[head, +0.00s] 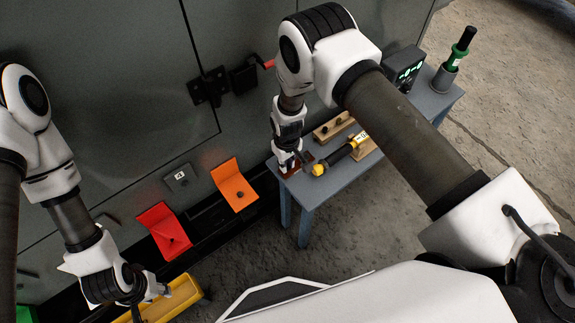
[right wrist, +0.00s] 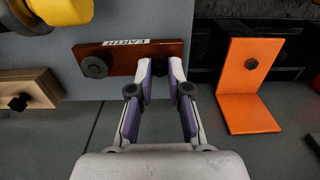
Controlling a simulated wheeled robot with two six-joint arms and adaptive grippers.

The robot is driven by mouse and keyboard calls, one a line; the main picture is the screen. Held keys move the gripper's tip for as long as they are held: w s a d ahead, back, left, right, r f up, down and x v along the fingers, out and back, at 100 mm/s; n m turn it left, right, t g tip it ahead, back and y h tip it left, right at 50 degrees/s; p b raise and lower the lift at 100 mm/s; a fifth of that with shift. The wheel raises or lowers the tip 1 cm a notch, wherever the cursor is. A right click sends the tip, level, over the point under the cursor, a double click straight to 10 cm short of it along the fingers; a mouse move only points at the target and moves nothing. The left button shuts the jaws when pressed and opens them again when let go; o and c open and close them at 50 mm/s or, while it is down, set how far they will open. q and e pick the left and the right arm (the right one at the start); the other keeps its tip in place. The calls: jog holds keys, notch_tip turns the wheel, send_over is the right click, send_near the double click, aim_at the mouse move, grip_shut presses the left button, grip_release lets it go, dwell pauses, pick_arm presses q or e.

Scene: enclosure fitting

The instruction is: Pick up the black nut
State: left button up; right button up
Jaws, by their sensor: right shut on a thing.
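My right gripper (right wrist: 162,70) is at a reddish-brown board (right wrist: 118,58) labelled EARTH. It is shut on a black nut (right wrist: 160,71), which shows only partly between the purple-padded fingertips. I cannot tell whether this nut still touches the board. A second black nut (right wrist: 95,67) sits at the board's left end. In the head view my right gripper (head: 287,166) reaches down to the near left corner of the blue-grey table (head: 335,184). My left gripper (head: 160,292) is low at the left, over a yellow tray or beam (head: 184,293); its fingers are too unclear to judge.
An orange bracket (head: 234,184) and a red bracket (head: 163,230) stand by the grey cabinet. A yellow-black tool (head: 335,158) and wooden blocks (head: 334,127) are on the table. A black device (head: 404,68) and a green-handled tool in a cup (head: 452,66) stand at its far end.

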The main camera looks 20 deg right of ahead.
jog(key=shift+r, duration=0.6)
jog(key=r, duration=0.1)
jog(key=s+r+p, duration=0.1)
jog(key=r, duration=0.1)
jog(key=shift+a+r, duration=0.1)
jog(key=s+p, duration=0.2)
jog(key=s, duration=0.1)
jog(key=s+r+p, duration=0.1)
jog(key=p, duration=0.1)
jog(key=shift+s+a, duration=0.3)
jog(key=shift+a, duration=0.05)
jog(key=s+r+p, duration=0.1)
jog(key=s+p, duration=0.2)
jog(key=p, duration=0.4)
jog(key=s+a+r+p, duration=0.1)
jog(key=s+p, duration=0.2)
jog(key=p, duration=0.4)
jog(key=s+r+p, duration=0.1)
jog(key=s+p, duration=0.3)
jog(key=p, duration=0.3)
jog(key=shift+a, duration=0.4)
